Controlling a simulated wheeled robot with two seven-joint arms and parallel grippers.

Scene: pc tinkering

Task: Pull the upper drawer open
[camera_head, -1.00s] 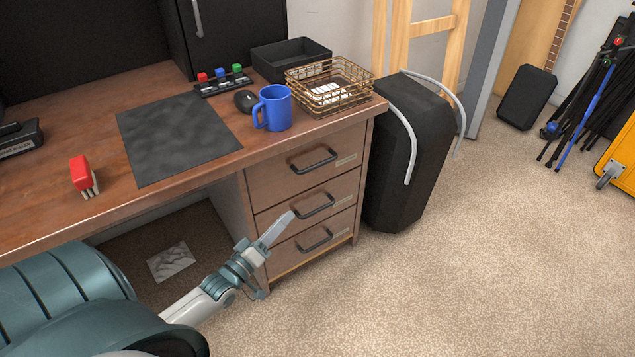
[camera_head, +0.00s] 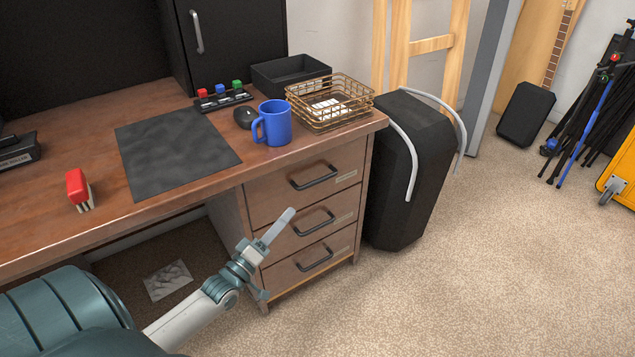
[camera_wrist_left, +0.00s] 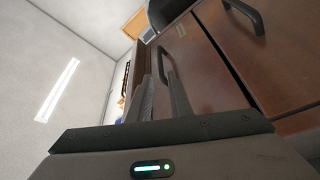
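The upper drawer (camera_head: 268,196) of the desk is shut, with a dark bar handle (camera_head: 314,182) on its front. The handle also shows beyond my fingers in the left wrist view (camera_wrist_left: 167,66). My left gripper (camera_head: 288,214) is in front of the drawer stack, near the seam between the upper and middle drawers. Its tips are below and left of the upper handle, apart from it. My right gripper is not in view.
The middle drawer handle (camera_head: 314,224) and lower drawer handle (camera_head: 315,260) sit below. A blue mug (camera_head: 277,124) and a wire basket (camera_head: 348,116) stand on the desktop above. The carpet (camera_head: 450,290) in front is clear.

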